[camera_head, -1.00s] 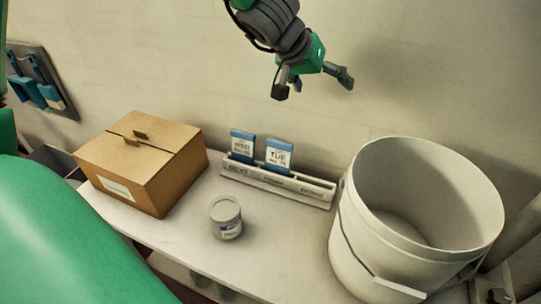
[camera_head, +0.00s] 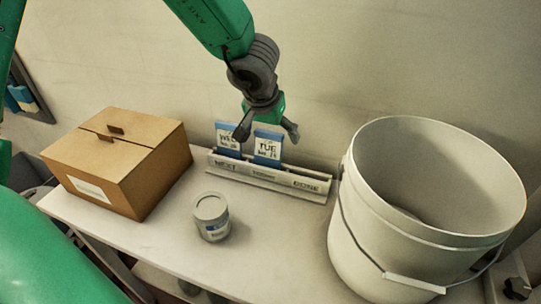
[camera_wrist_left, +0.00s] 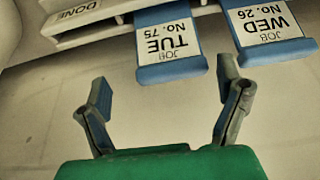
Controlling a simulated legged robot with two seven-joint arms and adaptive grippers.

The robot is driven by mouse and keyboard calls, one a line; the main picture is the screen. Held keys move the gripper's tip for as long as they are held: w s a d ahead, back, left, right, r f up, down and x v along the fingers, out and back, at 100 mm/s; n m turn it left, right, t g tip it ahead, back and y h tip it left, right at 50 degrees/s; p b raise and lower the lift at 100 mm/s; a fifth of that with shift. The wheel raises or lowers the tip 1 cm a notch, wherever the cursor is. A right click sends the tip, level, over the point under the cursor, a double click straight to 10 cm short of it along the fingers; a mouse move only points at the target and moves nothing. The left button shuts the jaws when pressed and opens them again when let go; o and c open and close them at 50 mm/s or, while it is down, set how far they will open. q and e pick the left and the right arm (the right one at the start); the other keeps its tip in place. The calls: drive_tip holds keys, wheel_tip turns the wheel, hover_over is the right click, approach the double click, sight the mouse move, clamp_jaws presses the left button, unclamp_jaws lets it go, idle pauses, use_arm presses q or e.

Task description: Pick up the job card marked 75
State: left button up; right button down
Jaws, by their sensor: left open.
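The job card marked 75 (camera_head: 267,150) is a blue-edged white card reading TUE. It stands in a slot of the pale card rack (camera_head: 235,170). It also shows upside down in the left wrist view (camera_wrist_left: 168,42), where its No. 75 is readable. The card marked 26, reading WED (camera_head: 228,141), stands to its left in the head view and to its right in the left wrist view (camera_wrist_left: 262,24). My left gripper (camera_head: 267,131) is open and empty, with its fingers spread above card 75. In the left wrist view its fingertips (camera_wrist_left: 165,87) are apart from the card. My right gripper is not in view.
A cardboard box (camera_head: 122,160) stands left of the rack. A small grey tin (camera_head: 211,217) stands in front of it. A large pale bucket (camera_head: 385,245) stands close on the right. Bare wall lies behind; the rack's slot near DONE (camera_head: 306,184) looks empty.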

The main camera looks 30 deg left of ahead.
sight(264, 138)
use_arm(q)
drive_tip(key=f+b, duration=0.1)
drive_tip(key=a+f+b, duration=0.1)
drive_tip(key=f, duration=0.1)
drive_tip(key=w+a+f+b, duration=0.1)
drive_tip(key=shift+f, duration=0.35)
drive_tip(key=shift+w+d+f, duration=0.15)
drive_tip(key=shift+d+f, duration=0.05)
drive_tip(key=shift+f, duration=0.05)
drive_tip(key=shift+w+d, duration=0.1)
drive_tip(key=shift+d, duration=0.15)
drive_tip(key=shift+d+r, duration=0.2)
drive_tip(key=shift+a, duration=0.25)
drive_tip(key=c, duration=1)
drive_tip(key=shift+a+f, duration=0.15)
drive_tip(key=shift+a, duration=0.15)
drive_tip(key=shift+c, duration=0.9)
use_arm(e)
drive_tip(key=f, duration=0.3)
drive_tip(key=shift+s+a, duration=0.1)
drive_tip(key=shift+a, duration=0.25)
use_arm(q)
drive_tip(key=shift+d, duration=0.15)
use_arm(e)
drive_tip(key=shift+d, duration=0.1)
